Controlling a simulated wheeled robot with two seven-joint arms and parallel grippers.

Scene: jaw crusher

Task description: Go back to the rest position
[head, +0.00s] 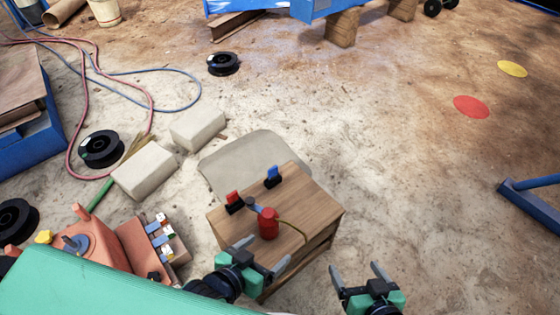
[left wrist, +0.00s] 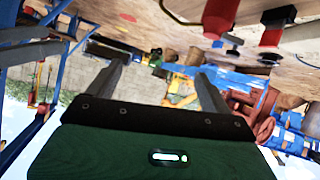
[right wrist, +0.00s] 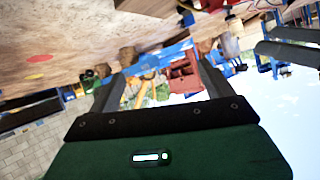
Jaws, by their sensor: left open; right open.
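My left gripper (head: 264,254) is open and empty in the head view. It is at the near edge of a small wooden box table (head: 318,206), close to a red cylinder (head: 268,224) with a thin cable. I cannot tell if it touches the table. My right gripper (head: 357,268) is open and empty, over the floor to the right of the table. In the left wrist view the spread left fingers (left wrist: 160,78) have nothing between them. The right wrist view shows the right fingers (right wrist: 158,80) apart and empty.
A red switch (head: 233,200) and a blue switch (head: 272,176) stand on the table. An orange machine (head: 92,243) is at the left. Pale blocks (head: 145,172), black spools (head: 101,149) and hoses lie on the floor. The floor at the right is mostly clear.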

